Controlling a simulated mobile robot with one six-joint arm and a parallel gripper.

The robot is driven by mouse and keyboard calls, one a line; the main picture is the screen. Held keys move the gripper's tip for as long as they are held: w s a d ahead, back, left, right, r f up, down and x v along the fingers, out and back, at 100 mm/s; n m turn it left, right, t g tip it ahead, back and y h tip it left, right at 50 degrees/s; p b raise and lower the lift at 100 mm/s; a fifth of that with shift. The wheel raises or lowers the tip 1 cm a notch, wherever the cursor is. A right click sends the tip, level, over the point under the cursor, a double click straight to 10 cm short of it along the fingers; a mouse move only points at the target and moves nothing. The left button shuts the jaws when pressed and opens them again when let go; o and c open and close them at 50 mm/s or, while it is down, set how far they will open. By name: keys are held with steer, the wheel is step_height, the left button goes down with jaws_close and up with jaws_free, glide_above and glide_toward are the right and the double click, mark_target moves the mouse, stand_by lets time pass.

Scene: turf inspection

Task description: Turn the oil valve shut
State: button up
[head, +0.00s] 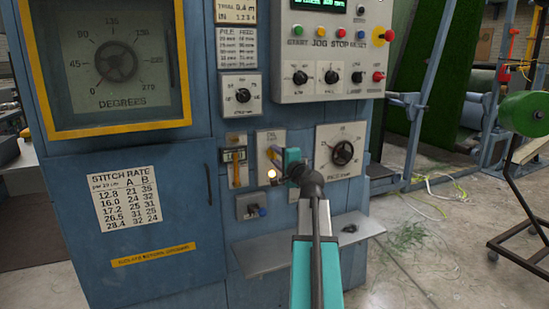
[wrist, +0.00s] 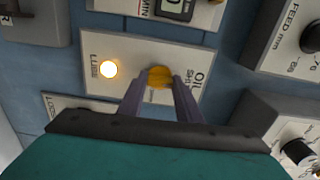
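The oil valve shows in the wrist view as a yellow handle (wrist: 160,77) on a pale plate lettered OIL and SHUT, with LUBE at its other end. A glowing amber lamp (wrist: 108,69) sits on the same plate. My gripper (wrist: 160,85) has its two dark fingers on either side of the handle, with little or no gap. I cannot tell whether they press on it. In the head view my gripper (head: 284,172) is at the oil plate (head: 264,140) and hides part of it. The lit lamp (head: 272,174) shows beside it. The handle's exact angle is unclear.
The blue cabinet carries a dial knob (head: 342,152) right of the plate, a small yellow-handled unit (head: 235,158) to the left and a switch box (head: 252,206) below. A grey shelf (head: 300,248) juts out underneath. A button panel (head: 330,50) is above.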

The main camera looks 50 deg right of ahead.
steer(key=o, duration=0.4)
steer(key=shift+w, duration=0.1)
steer(key=shift+o, duration=0.2)
steer(key=b+v, duration=0.4)
steer(key=v, duration=0.9)
steer(key=shift+s, duration=0.35)
steer(key=shift+a, duration=0.2)
steer(key=shift+s, duration=0.1)
stand_by(0.5)
